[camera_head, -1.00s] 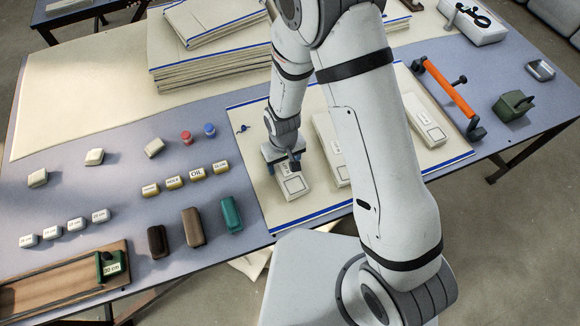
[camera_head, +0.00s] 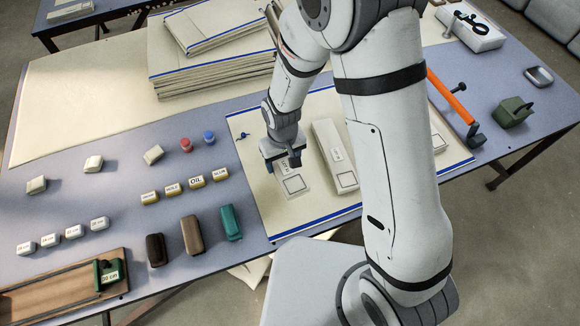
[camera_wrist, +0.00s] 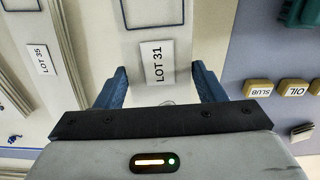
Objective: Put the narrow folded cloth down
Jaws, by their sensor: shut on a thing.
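The narrow folded cloth (camera_head: 293,184) is a pale strip with a printed square outline at its near end. In the wrist view this cloth (camera_wrist: 139,45) has a white "LOT 31" label and runs between my two blue fingers. My gripper (camera_head: 283,160) is over the left part of the blue-edged cream board (camera_head: 268,215), with its fingers on either side of the strip, shut on it. The wrist view shows the gripper (camera_wrist: 160,88) too. Whether the cloth touches the board is hard to tell.
A similar folded cloth (camera_head: 337,157) lies just right; it shows "LOT 35" in the wrist view (camera_wrist: 38,57). Another lies partly behind my arm. Left are labelled blocks, including OIL (camera_head: 196,182), and a teal block (camera_head: 231,222). A cloth stack (camera_head: 205,78) stands behind.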

